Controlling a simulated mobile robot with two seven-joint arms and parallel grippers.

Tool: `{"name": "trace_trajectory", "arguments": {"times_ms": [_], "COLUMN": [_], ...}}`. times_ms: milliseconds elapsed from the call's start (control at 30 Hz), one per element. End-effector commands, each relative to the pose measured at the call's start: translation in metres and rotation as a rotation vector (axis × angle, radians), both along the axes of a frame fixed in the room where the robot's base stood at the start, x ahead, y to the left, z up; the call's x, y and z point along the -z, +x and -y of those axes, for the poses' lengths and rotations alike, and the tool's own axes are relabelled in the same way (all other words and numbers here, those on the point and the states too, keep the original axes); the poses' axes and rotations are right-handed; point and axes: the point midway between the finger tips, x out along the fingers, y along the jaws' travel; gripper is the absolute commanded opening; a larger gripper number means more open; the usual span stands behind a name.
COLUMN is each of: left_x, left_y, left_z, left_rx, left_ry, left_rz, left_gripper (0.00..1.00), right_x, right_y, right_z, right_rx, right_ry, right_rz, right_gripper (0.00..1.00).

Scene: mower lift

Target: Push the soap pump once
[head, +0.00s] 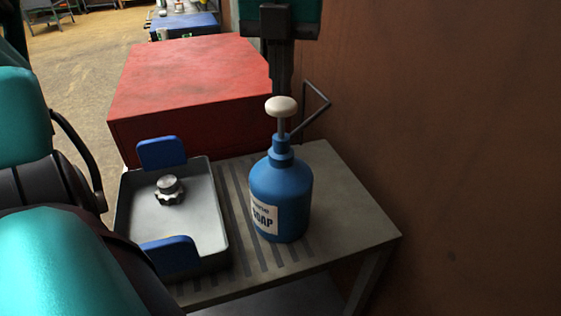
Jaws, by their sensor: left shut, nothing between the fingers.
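A blue soap bottle (281,195) with a white label reading SOAP stands upright on a grey metal table (345,205). Its pale round pump head (281,105) sits up on a grey stem, clear of the collar. My left gripper (282,88) comes down from the top edge, dark fingers shut and empty. Its fingertips are at or just behind the pump head, which partly hides them; I cannot tell whether they touch. My right gripper is not in view.
A grey tray (222,222) with blue end grips and a knob (169,190) stands left of the bottle. A red box (190,85) is behind them. A thin bent dark bar (318,112) is beside the pump. A brown wall (450,110) bounds the right side.

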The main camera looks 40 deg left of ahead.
Motion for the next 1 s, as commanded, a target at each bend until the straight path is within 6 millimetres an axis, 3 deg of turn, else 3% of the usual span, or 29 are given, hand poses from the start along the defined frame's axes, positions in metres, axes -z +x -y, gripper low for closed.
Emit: {"name": "trace_trajectory", "arguments": {"times_ms": [1000], "left_x": [0.038], "left_y": [0.000], "left_z": [0.000], "left_rx": [0.001], "left_ry": [0.000], "left_rz": [0.000], "left_gripper": [0.00], "right_x": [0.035], "right_y": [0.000], "right_z": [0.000], "right_rx": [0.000], "right_ry": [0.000], "right_rz": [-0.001], "right_gripper": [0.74]}}
